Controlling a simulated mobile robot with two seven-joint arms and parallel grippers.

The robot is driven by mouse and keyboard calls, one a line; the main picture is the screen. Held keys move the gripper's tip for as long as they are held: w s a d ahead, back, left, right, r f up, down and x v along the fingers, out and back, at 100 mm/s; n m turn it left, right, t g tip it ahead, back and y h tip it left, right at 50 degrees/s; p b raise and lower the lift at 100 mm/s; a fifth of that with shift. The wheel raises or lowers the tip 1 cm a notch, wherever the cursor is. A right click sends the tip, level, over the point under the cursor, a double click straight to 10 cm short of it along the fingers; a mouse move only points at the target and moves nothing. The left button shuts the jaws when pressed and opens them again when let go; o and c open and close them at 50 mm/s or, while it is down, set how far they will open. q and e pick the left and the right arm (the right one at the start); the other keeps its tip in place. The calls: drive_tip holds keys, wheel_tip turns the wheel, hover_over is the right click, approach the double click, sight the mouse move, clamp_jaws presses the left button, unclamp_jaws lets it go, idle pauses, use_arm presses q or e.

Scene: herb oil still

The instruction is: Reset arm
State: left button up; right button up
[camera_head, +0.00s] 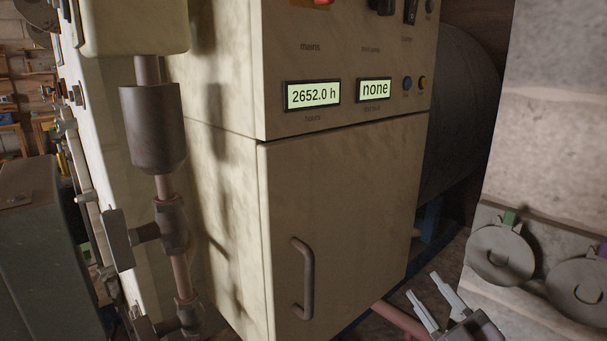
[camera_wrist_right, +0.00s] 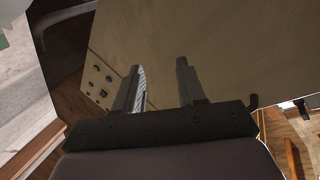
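I cannot tell the exact gap between the fingers and that surface. My left gripper does not show in either view.
The cabinet has a door handle (camera_head: 303,278) and two displays reading "2652.0 h" (camera_head: 313,95) and "none" (camera_head: 375,89). A vertical pipe with a valve (camera_head: 171,225) stands at the left. Round grey discs (camera_head: 502,255) sit on a pale block at the right.

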drive_tip(key=s+f+m+g+h, duration=0.2)
drive_tip(key=s+f+m+g, duration=0.1)
drive_tip(key=s+f, duration=0.4)
drive_tip(key=s+f+m+g+h, duration=0.2)
drive_tip(key=s+f, duration=0.4)
drive_tip(key=f, duration=0.6)
drive_tip(key=s+f+m+g+h, duration=0.2)
drive_tip(key=s+f+m+g, duration=0.2)
drive_tip(key=f, duration=0.6)
drive_tip(key=s+m, duration=0.2)
drive_tip(key=s, duration=0.1)
drive_tip(key=shift+s+f+m+g+h, duration=0.25)
drive_tip(key=shift+s+m+g+h, duration=0.05)
drive_tip(key=shift+s, duration=0.05)
